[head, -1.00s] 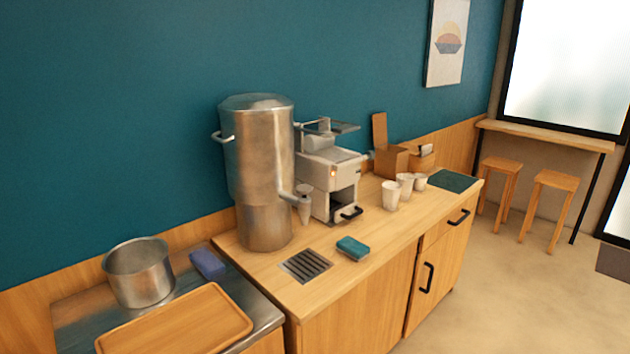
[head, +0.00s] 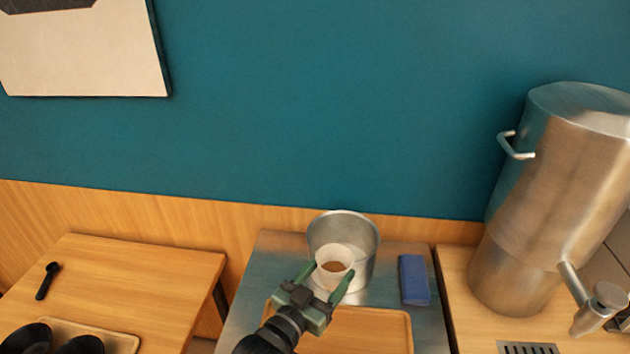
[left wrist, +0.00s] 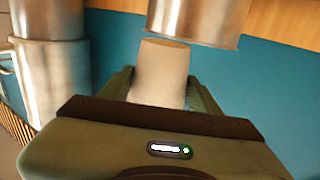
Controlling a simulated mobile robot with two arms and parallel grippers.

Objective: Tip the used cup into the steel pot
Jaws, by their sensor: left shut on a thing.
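The used cup (head: 335,264) is white with brown contents showing inside. My left gripper (head: 332,284) is shut on the cup, one finger on each side. In the head view the cup is in front of the steel pot (head: 361,231) and overlaps its near wall. The cup looks near upright, with its mouth toward the head camera. In the left wrist view the pale cup (left wrist: 161,75) stands between the fingers, and the pot (left wrist: 197,20) shows at the top. I cannot tell the exact gap between cup and pot. My right gripper is not in view.
The pot stands on a steel counter (head: 262,262) with a wooden tray (head: 372,330) in front and a blue block (head: 414,279) at its right. A tall steel urn (head: 545,190) stands further right. A wooden table (head: 140,275) is at the left, with a black spoon (head: 47,281).

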